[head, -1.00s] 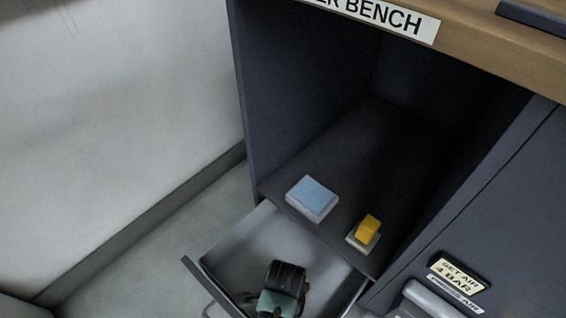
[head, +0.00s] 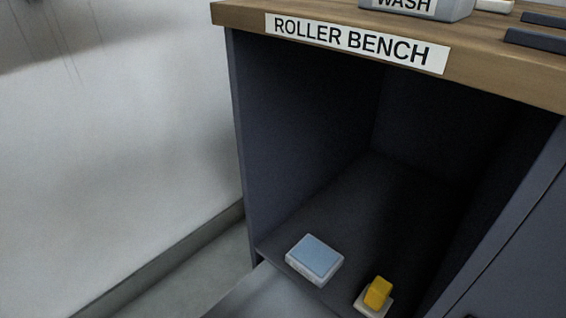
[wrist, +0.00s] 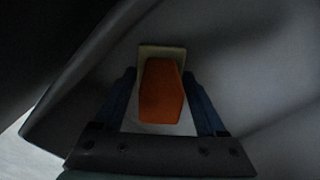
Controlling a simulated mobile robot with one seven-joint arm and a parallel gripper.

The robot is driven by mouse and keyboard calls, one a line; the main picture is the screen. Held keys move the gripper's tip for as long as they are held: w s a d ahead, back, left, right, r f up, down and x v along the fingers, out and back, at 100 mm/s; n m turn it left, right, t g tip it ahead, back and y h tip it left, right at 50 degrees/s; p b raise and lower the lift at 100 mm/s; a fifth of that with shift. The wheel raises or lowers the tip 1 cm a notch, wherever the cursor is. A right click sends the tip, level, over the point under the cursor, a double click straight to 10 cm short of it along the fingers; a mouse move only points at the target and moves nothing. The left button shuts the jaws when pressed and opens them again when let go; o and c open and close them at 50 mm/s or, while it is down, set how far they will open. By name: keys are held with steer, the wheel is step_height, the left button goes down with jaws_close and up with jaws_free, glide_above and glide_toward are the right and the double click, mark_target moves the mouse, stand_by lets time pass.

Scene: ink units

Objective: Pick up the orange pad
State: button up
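The orange pad (wrist: 161,91) shows in the wrist view as an orange block on a pale base. It lies between the two blue fingers of my gripper (wrist: 160,76), one finger along each side. Thin gaps seem to show beside the orange block, but the view is too dark to tell whether the fingers press on the pad or its base. The head view shows neither my gripper nor the orange pad.
A blue pad (head: 315,258) and a yellow pad (head: 378,292) rest on the dark floor of the open compartment under the roller bench (head: 470,72). An open drawer (head: 262,297) juts out below. A white wall (head: 110,150) stands at the left.

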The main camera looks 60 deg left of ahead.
jaws_close()
step_height(320, 180, up, 10)
steer(key=p, duration=0.7)
steer(key=shift+p, duration=0.4)
